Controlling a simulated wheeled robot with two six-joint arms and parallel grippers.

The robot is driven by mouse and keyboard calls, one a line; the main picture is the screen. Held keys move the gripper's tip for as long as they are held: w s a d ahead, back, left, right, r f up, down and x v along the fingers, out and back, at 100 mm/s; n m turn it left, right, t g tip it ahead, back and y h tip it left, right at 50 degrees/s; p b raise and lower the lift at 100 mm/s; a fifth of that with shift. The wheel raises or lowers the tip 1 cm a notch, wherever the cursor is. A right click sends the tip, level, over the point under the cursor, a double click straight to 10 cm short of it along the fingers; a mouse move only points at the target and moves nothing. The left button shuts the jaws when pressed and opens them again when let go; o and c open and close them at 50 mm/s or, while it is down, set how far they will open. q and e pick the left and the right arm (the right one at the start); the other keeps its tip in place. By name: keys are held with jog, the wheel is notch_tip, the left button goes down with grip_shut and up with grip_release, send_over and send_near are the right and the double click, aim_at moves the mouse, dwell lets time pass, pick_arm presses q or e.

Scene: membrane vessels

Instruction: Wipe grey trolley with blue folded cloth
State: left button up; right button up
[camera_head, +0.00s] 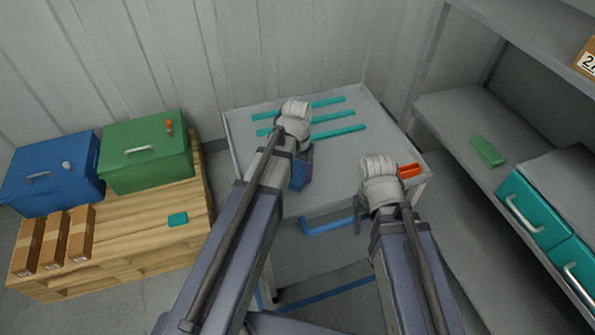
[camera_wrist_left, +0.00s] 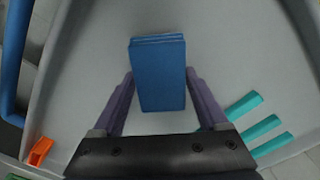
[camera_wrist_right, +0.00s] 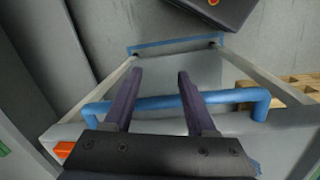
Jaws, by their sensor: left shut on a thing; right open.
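The grey trolley (camera_head: 340,160) stands in the middle of the head view, with three teal strips (camera_head: 320,130) on its top. My left gripper (camera_wrist_left: 160,100) is shut on the blue folded cloth (camera_wrist_left: 160,72) over the trolley top. The cloth also shows in the head view (camera_head: 302,172), partly hidden by my gripper; I cannot tell whether it touches the surface. My right gripper (camera_wrist_right: 158,85) is open at the trolley's blue handle (camera_wrist_right: 235,97). Its fingers overlap the handle in the right wrist view; I cannot tell whether they touch it. The handle also shows in the head view (camera_head: 325,225).
An orange piece (camera_head: 410,171) sits at the trolley's right front corner. A wooden pallet (camera_head: 130,250) at left carries a blue box (camera_head: 50,175), a green box (camera_head: 145,155) and brown cartons (camera_head: 52,240). A shelf (camera_head: 455,110) with a green item (camera_head: 487,151) stands at right.

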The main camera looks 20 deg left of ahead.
aim_at(297, 173)
pick_arm(q)
jog(key=shift+r+p, duration=2)
jog(key=shift+r, duration=0.35)
jog(key=shift+r, duration=0.1)
notch_tip(297, 173, up, 3)
jog(key=p, duration=0.3)
